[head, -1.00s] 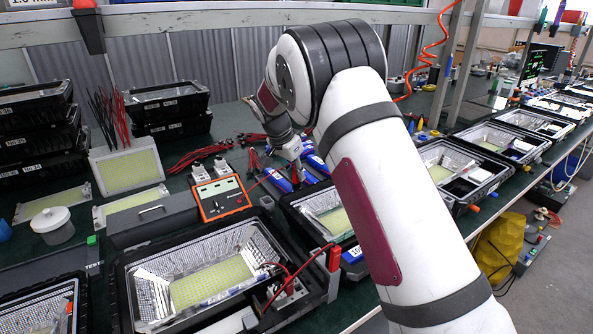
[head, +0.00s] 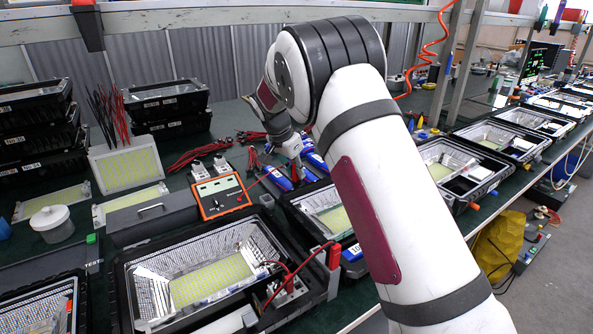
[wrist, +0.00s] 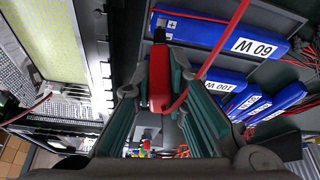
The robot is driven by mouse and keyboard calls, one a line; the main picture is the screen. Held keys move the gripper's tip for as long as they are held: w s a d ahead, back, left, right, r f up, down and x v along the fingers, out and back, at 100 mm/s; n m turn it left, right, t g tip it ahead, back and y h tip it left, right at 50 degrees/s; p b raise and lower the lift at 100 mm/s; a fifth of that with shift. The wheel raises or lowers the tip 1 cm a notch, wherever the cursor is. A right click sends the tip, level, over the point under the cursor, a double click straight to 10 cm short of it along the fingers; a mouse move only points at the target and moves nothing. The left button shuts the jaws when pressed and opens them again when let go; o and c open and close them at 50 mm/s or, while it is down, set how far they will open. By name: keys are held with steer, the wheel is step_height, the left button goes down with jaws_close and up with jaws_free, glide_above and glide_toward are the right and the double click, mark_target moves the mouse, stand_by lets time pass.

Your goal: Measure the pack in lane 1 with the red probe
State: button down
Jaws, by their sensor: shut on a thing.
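My gripper (wrist: 157,85) is shut on the red probe (wrist: 159,78) in the wrist view, between its teal pads. The probe's black tip points at the left end of a blue pack marked 60 W (wrist: 220,30); I cannot tell whether it touches. A red lead runs up from the probe. More blue packs (wrist: 272,100) lie in neighbouring lanes, one marked 100 W (wrist: 226,85). In the head view, blue packs (head: 278,178) lie below my wrist, and the orange meter (head: 221,196) stands to the left. The gripper's fingers are hard to see there, and I cannot read lane numbers.
An open floodlight housing (head: 130,285) stands in front, with a red clip-like part (head: 335,257) at its right corner. A grey box with a handle (head: 150,218), a white jar (head: 52,222) and stacked black housings (head: 170,103) are at left. Red leads (head: 200,152) lie behind the meter.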

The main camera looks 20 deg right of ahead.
steer(key=shift+f+b, duration=0.4)
steer(key=shift+f, duration=0.3)
stand_by(2.0)
steer(key=shift+r+p, duration=1.25)
steer(key=shift+r, duration=2.35)
